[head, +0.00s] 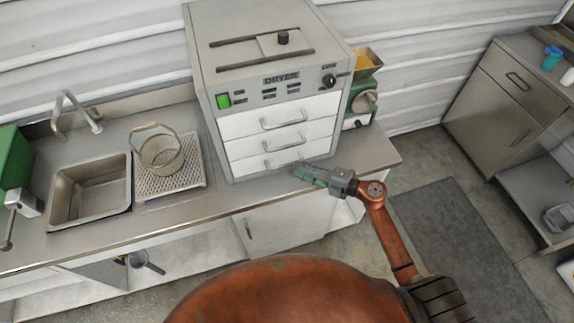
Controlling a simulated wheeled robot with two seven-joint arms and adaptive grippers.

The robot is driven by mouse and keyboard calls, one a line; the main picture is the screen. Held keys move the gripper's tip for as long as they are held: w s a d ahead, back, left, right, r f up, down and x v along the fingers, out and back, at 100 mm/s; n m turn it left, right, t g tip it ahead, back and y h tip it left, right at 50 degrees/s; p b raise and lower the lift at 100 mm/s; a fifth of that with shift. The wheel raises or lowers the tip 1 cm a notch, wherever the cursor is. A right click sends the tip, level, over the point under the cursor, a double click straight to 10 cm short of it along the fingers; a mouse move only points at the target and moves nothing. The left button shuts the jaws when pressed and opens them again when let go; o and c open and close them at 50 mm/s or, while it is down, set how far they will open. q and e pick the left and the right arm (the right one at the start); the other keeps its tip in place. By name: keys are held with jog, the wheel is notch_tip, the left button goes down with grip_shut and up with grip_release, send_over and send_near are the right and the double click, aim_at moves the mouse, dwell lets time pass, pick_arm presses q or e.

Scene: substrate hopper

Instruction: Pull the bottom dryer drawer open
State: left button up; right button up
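The dryer (270,55) is a light grey box on the counter with three white drawers stacked in its front. The bottom dryer drawer (247,166) looks shut, flush with the drawers above. Its handle (283,163) shows partly, near my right gripper. My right gripper (299,170), with greenish fingers, reaches in from the right, its tips at the right part of the bottom drawer front. I cannot tell whether the fingers touch the handle or how far apart they are. My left gripper is not in view.
A sink (92,190) and a wire basket (160,150) on a perforated tray (197,180) stand left of the dryer. A green machine with a yellow hopper (366,62) stands right of it. Floor with a dark mat (455,225) lies at right.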

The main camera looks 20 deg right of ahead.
aim_at(286, 165)
jog(key=x, duration=0.6)
grip_shut()
dwell(0.6)
